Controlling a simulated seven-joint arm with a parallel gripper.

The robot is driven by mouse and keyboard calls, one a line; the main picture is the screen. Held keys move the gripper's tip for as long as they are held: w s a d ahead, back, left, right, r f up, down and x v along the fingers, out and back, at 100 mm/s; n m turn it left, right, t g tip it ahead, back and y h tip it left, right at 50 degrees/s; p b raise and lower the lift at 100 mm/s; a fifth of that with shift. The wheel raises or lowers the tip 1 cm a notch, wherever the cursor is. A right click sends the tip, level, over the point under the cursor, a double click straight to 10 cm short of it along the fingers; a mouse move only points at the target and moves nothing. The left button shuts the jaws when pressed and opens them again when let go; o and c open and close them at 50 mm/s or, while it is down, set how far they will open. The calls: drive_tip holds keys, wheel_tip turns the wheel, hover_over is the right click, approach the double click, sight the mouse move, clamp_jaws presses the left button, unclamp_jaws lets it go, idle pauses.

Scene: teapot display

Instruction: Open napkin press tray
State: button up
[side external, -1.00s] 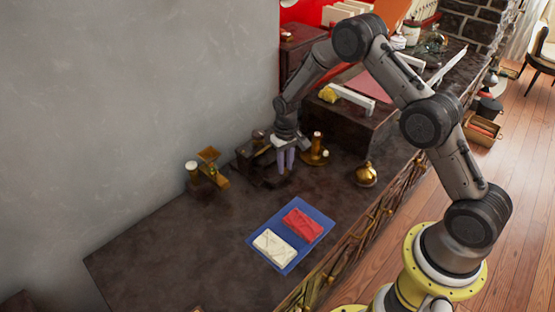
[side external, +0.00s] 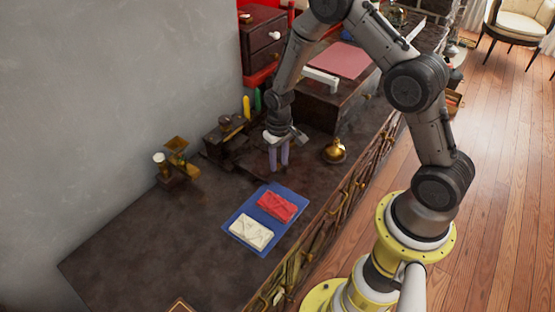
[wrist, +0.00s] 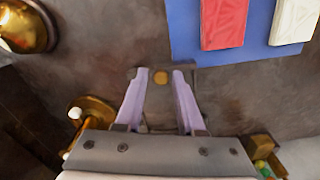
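The napkin press (side external: 226,132) is a dark block with a small round top, near the wall in the side view. A dark, flat tray-like part (side external: 252,160) lies between it and my gripper; where one ends and the other begins is hard to tell. My gripper (side external: 279,167) points down near this part, its two pale purple fingers apart. In the wrist view my gripper (wrist: 157,75) has its fingers on either side of a dark grey piece (wrist: 158,102) with a round gold knob (wrist: 160,77). The knob sits between the fingertips with gaps. Whether the fingers touch the grey piece is unclear.
A blue mat (side external: 236,219) holds a red napkin (side external: 277,206) and a white napkin (side external: 251,231) in front. A gold bell-like object (side external: 334,151) stands right. A brass stand (side external: 178,160) is left. A dark box (side external: 305,104) is behind.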

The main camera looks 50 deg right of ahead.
wheel_tip(320, 180, up, 14)
idle(0.6)
drive_tip(key=shift+f, duration=0.1)
drive_tip(key=s+a+r+n+t, duration=0.1)
drive_tip(key=s+a+r+t, duration=0.15)
drive_tip(key=r, duration=0.65)
drive_tip(key=s+a+r+t, duration=0.15)
drive_tip(key=s+r, duration=0.25)
drive_tip(key=r, duration=0.5)
drive_tip(key=s+a+n+t, duration=0.1)
drive_tip(key=s+n, duration=0.1)
drive_tip(key=s, duration=1.4)
drive_tip(key=shift+s+f+t, duration=0.3)
drive_tip(key=shift+s+f, duration=0.05)
drive_tip(key=shift+s, duration=0.05)
